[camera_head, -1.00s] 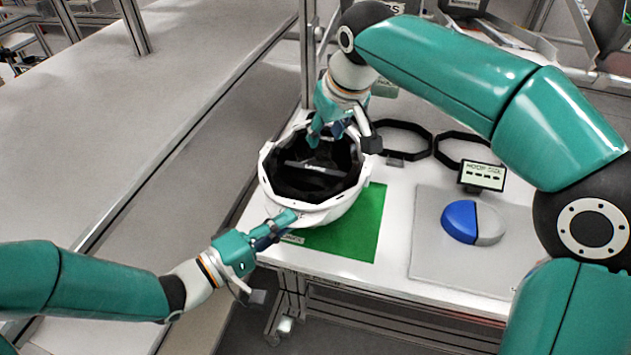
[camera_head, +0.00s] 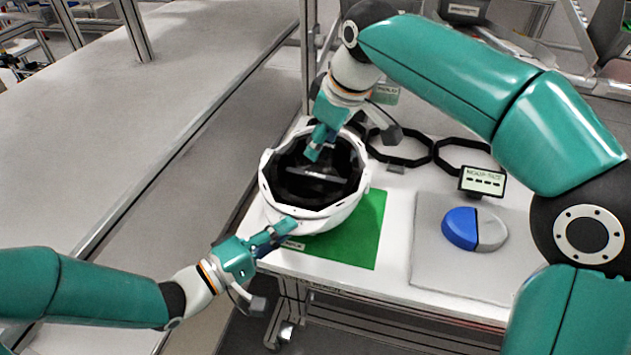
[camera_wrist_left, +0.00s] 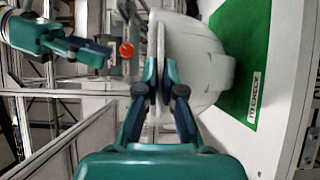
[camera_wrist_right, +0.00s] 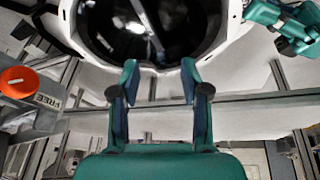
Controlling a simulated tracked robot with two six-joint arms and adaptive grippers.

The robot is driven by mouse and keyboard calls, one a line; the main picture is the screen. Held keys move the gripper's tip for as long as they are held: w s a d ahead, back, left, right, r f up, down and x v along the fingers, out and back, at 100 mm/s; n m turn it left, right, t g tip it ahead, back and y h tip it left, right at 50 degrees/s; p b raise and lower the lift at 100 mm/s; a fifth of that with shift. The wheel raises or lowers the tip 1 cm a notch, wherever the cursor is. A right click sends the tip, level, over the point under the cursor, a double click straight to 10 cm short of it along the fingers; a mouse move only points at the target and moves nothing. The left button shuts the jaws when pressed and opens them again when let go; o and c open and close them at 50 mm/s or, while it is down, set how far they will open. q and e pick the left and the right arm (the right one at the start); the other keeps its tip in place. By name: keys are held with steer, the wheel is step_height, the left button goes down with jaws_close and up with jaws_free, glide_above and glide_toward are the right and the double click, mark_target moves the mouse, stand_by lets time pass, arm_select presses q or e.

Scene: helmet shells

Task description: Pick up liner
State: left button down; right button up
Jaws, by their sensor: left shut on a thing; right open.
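The white helmet shell (camera_head: 335,218) stands open side up, partly on the green mat. Its inside is black (camera_head: 300,188), with a grey strip across it; I cannot tell whether this black part is the liner. My left gripper (camera_head: 288,226) is shut on the shell's near rim. In the left wrist view its fingers (camera_wrist_left: 161,85) pinch the edge of the shell (camera_wrist_left: 200,65). My right gripper (camera_head: 313,152) is open at the far side of the opening. In the right wrist view its fingertips (camera_wrist_right: 157,72) are apart, with the shell's rim (camera_wrist_right: 230,40) just beyond them.
The green mat (camera_head: 358,238) lies on the white table. Two black octagonal rings (camera_head: 462,141) stand behind. A small display (camera_head: 482,181) and a blue-and-grey disc (camera_head: 460,226) on a grey mat are to the right. The right wrist view shows an orange round thing (camera_wrist_right: 18,82).

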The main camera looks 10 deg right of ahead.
steer(key=n, duration=0.2)
steer(key=n+g+y, duration=0.1)
steer(key=y, duration=0.1)
glide_above(319, 175)
steer(key=s+d, duration=0.1)
steer(key=f, duration=0.8)
steer(key=shift+s+d, duration=0.1)
steer(key=shift+d, duration=0.1)
steer(key=shift+d+x, duration=0.2)
steer(key=shift+x, duration=2.8)
steer(key=shift+f, duration=0.1)
jaws_close()
